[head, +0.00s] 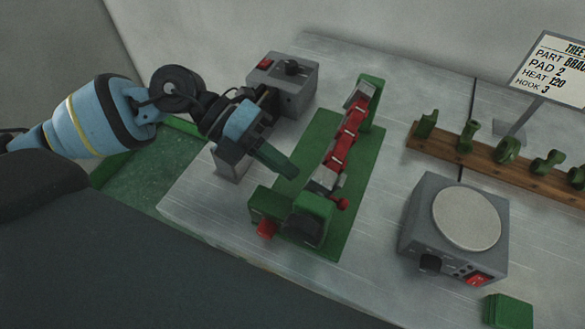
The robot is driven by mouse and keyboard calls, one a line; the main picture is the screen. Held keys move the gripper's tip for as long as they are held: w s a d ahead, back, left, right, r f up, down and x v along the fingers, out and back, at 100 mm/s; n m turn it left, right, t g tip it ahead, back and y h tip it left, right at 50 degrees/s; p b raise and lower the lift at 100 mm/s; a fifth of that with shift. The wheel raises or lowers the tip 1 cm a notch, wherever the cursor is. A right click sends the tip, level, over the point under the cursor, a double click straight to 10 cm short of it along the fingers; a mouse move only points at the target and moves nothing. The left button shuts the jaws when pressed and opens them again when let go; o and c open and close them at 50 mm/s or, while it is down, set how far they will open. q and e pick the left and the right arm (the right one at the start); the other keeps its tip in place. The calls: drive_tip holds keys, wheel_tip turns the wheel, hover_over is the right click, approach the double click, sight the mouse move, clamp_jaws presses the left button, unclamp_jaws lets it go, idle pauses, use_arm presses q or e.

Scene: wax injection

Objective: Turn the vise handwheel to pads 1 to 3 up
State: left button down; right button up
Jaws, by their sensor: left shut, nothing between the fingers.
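The vise is a green fixture on a green base plate (340,180), with a long red and grey bar (343,140) between two green end blocks. Red pads show along the bar. At the near end block is a dark round part (308,228) that looks like the handwheel. A small red knob (341,204) sticks out beside it, and a red piece (267,229) is at the block's left. My left gripper (287,168) is shut and empty, left of the bar and apart from the handwheel. Pad numbers cannot be read. My right gripper is out of view.
A grey box (298,88) with a red switch and black knob stands behind my left gripper. A grey unit with a round plate (466,218) stands at right, near a green block (507,310). A wooden rack (480,165) holds several green pieces. A sign (552,68) stands behind it.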

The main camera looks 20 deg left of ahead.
use_arm(q)
drive_tip(key=shift+x, duration=1.2)
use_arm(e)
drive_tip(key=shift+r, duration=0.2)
